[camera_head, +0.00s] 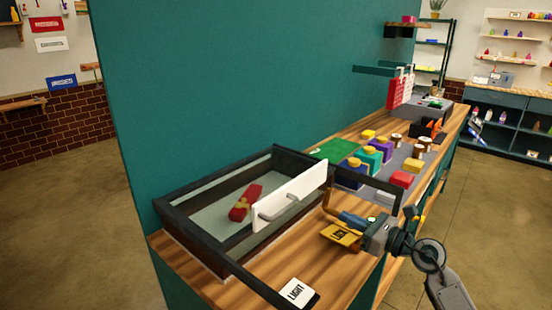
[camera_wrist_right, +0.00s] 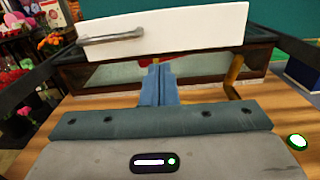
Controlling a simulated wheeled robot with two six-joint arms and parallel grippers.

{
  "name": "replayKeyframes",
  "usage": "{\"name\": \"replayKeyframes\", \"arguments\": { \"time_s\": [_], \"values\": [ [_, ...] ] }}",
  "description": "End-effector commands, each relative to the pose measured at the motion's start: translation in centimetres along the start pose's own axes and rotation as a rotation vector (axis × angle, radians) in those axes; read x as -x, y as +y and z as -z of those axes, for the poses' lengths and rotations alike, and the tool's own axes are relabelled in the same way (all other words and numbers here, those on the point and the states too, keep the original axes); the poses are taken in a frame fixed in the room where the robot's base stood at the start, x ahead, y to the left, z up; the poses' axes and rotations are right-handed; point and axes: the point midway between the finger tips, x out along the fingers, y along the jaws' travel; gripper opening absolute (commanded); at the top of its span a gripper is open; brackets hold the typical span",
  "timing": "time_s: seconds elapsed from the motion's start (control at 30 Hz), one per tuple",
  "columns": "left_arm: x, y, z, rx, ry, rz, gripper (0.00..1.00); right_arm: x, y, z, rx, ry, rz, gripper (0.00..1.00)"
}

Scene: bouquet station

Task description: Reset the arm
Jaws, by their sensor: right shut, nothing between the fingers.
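My right gripper (camera_head: 345,217) is in front of the case, over the wooden counter, with its arm coming in from the right. In the right wrist view its blue fingers (camera_wrist_right: 162,82) are together and empty, pointing at the case. The dark-framed glass case (camera_head: 190,220) stands on the counter. A white panel with a grey handle (camera_head: 294,196) stands upright at its front side; it also shows in the right wrist view (camera_wrist_right: 180,30), above the fingertips. The gripper looks apart from the handle. A red item with a yellow band (camera_head: 243,203) lies inside the case. My left gripper is out of view.
A yellow plate (camera_head: 341,235) is beside the right gripper. A white LIGHT label (camera_head: 297,291) is at the counter's near end. Several coloured boxes and jars (camera_head: 371,158) stand farther along the counter. A teal wall (camera_head: 230,80) rises behind. Open floor (camera_head: 470,200) lies right.

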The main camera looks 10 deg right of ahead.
Motion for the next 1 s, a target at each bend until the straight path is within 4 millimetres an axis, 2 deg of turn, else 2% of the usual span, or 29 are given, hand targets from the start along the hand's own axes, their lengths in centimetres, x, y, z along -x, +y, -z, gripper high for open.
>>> {"name": "replayKeyframes", "arguments": {
  "time_s": [0.17,0.3,0.37,0.43,0.57,0.67,0.8,0.9,1.0],
  "values": [
    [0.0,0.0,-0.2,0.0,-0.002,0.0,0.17,1.0,1.7,-1.4,-0.254,-0.211,0.053,0.0],
    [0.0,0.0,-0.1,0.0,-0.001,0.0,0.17,4.0,2.1,-2.3,-0.635,-0.472,0.16,0.0],
    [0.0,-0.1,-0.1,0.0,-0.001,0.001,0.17,5.7,1.8,-1.9,-0.811,-0.574,0.22,0.0],
    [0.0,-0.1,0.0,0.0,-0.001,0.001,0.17,7.8,1.3,-0.7,-1.02,-0.684,0.303,0.0],
    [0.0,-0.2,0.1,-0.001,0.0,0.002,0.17,12.0,1.0,3.3,-1.408,-0.86,0.492,0.0],
    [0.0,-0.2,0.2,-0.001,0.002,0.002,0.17,15.3,2.0,7.8,-1.699,-0.967,0.676,0.0],
    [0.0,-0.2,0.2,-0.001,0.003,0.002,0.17,19.5,5.7,14.6,-2.064,-1.066,0.988,0.0],
    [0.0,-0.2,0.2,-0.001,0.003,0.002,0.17,21.8,9.2,18.2,-2.247,-1.094,1.201,0.0],
    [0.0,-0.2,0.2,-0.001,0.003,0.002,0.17,23.6,12.5,20.6,-2.369,-1.096,1.385,0.0]
  ]
}}
